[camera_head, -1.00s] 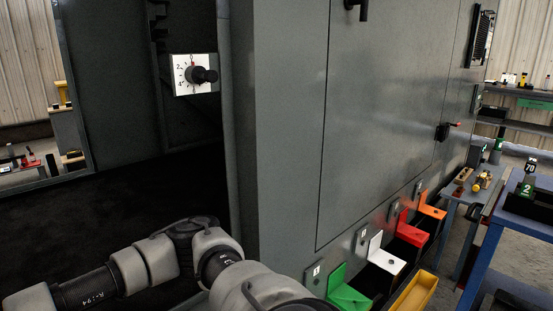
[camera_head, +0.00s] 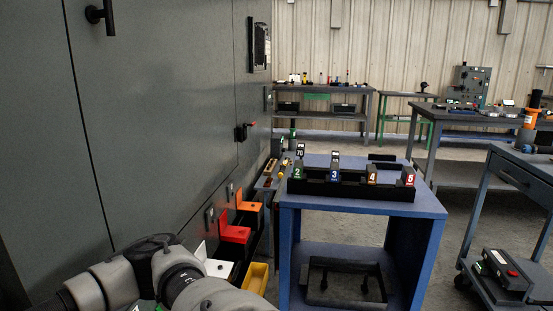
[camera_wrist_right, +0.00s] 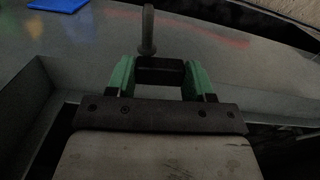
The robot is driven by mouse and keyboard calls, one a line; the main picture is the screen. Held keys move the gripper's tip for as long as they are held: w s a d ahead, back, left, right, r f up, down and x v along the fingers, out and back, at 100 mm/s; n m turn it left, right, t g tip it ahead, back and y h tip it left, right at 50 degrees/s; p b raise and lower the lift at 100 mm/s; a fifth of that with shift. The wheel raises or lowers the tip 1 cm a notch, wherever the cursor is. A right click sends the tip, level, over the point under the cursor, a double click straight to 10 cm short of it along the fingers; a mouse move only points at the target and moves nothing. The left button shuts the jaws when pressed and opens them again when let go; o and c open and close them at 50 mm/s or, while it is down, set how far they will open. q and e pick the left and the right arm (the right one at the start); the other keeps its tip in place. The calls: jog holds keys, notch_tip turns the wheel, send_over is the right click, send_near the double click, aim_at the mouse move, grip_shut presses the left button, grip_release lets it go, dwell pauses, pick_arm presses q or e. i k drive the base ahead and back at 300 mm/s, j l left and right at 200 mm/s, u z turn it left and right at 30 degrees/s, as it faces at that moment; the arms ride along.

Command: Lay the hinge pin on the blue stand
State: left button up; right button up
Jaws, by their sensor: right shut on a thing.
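The hinge pin (camera_wrist_right: 148,28), a slim grey rod, shows in the right wrist view. My right gripper (camera_wrist_right: 158,72), with green fingers and a dark block between them, is shut on it. The pin points toward the top of that view and its lower end is at the dark block. A flat blue piece (camera_wrist_right: 58,4) lies at the upper left of the wrist view, apart from the pin; I cannot tell if it is the blue stand. In the head view a blue table (camera_head: 300,203) stands at the centre. My left gripper is not in view.
The grey cabinet wall (camera_head: 165,120) fills the left of the head view, with orange (camera_head: 248,207), red (camera_head: 234,235) and white brackets along its foot. A yellow bin (camera_head: 257,279) is beside them. The black tray (camera_head: 345,190) on the blue table holds numbered blocks.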

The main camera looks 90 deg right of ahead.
aim_at(326, 161)
jog(key=l+z, duration=0.15)
jog(key=z, duration=0.3)
jog(key=l+z, duration=0.15)
jog(key=z, duration=0.25)
jog(key=l+z, duration=0.15)
jog(key=z, duration=0.3)
jog(key=l+z, duration=0.2)
jog(key=z, duration=0.2)
